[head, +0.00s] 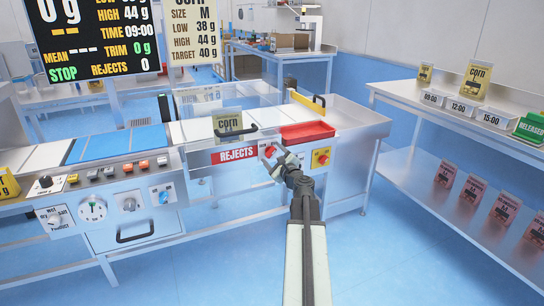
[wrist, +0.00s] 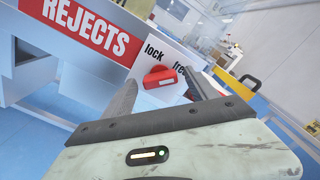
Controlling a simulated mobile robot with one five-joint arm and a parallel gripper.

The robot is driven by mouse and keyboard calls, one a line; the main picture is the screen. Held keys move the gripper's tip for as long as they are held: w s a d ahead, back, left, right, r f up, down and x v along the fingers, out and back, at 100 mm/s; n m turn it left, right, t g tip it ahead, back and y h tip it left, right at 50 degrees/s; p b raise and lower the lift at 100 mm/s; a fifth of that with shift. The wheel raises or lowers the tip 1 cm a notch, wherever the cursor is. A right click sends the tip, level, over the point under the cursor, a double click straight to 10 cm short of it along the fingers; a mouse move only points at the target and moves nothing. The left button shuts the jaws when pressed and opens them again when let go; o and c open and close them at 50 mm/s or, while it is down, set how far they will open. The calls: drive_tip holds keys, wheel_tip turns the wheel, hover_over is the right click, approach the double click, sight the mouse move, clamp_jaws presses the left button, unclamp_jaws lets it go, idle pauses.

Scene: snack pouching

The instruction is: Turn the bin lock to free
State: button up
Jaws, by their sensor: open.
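The bin lock is a red knob (wrist: 161,77) on a white plate marked "lock" and "free", just right of the red REJECTS label (wrist: 84,24). In the head view the knob (head: 269,151) is small and partly behind my gripper. I cannot tell for sure which word it points to. My gripper (head: 274,160) reaches up to the panel from the front. In the wrist view my gripper (wrist: 161,80) is open and empty, one finger to the left of the knob and one to the right. The knob shows between them; contact is not visible.
A yellow-backed red button (head: 321,157) sits right of the knob. A red tray (head: 306,134) and a corn pouch (head: 228,124) are on the machine above. A shelf unit (head: 450,110) with corn pouches stands at right. The blue floor between is clear.

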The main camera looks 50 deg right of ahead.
drive_tip(key=v, duration=0.7)
drive_tip(key=shift+s+a, duration=0.15)
drive_tip(key=shift+s, duration=0.15)
